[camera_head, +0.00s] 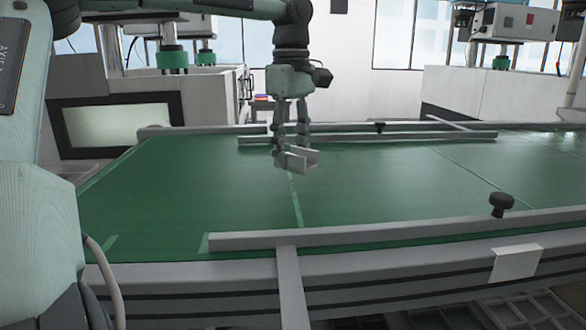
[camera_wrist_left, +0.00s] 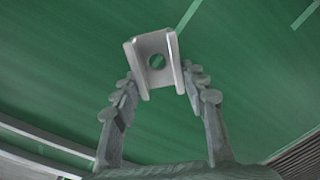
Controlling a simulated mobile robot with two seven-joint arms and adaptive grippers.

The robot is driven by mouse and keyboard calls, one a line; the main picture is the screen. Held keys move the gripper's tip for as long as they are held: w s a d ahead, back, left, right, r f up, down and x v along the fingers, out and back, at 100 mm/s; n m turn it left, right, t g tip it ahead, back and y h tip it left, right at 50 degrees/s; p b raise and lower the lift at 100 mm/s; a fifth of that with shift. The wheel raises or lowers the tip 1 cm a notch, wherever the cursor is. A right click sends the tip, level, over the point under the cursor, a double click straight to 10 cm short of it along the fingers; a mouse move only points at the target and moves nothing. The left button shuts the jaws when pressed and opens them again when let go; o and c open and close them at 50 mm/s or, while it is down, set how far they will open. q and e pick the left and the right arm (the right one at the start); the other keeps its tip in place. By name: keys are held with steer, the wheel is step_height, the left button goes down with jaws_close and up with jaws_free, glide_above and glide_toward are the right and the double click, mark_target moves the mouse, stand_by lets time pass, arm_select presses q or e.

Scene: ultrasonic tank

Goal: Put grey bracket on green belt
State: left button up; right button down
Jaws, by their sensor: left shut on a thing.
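In the left wrist view the bracket (camera_wrist_left: 156,62) sits between the fingertips of the left gripper (camera_wrist_left: 160,92), with the belt (camera_wrist_left: 60,70) filling the background. I cannot tell exactly how high the bracket is above the belt. My right gripper is not in view.
A grey rail (camera_head: 400,230) runs along the belt's near edge, with a black knob (camera_head: 501,203) on it. Another rail (camera_head: 400,137) runs along the far side, close behind the gripper. The belt's middle is bare apart from pale green lines.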

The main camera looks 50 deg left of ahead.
mark_target(292, 169)
arm_select(q)
steer(key=shift+d+f, duration=0.1)
steer(key=shift+f, duration=2)
steer(key=o, duration=1.3)
steer(key=shift+c, duration=0.2)
step_height(292, 169, up, 12)
